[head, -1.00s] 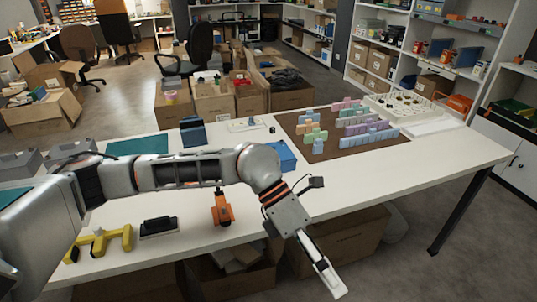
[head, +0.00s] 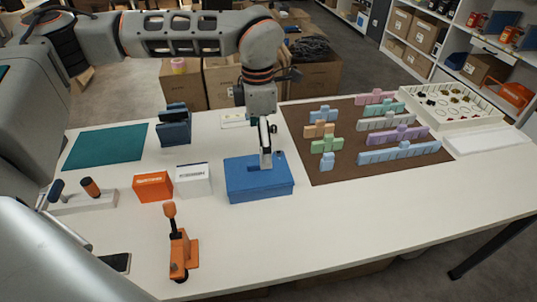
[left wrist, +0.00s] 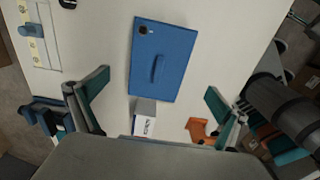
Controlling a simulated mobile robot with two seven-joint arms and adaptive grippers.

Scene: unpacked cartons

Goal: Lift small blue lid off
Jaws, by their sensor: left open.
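The blue box (head: 260,188) stands on the white table near the middle of the head view. Its small blue lid (head: 280,172) lies on top. In the left wrist view the lid (left wrist: 175,45) shows a raised bar handle (left wrist: 158,68) and a small dark round spot near one corner. My left gripper (head: 266,157) points down over the lid, close to its handle in the head view. In the left wrist view my left gripper (left wrist: 155,100) has its fingers spread wide, with nothing held between them. The lid lies ahead of the fingertips there. My right gripper is not in view.
An orange box (head: 153,187) and a white box (head: 193,181) stand left of the blue box. An orange clamp-like tool (head: 181,250) stands in front. A brown mat (head: 330,172) with pastel blocks lies right. The front right table is clear.

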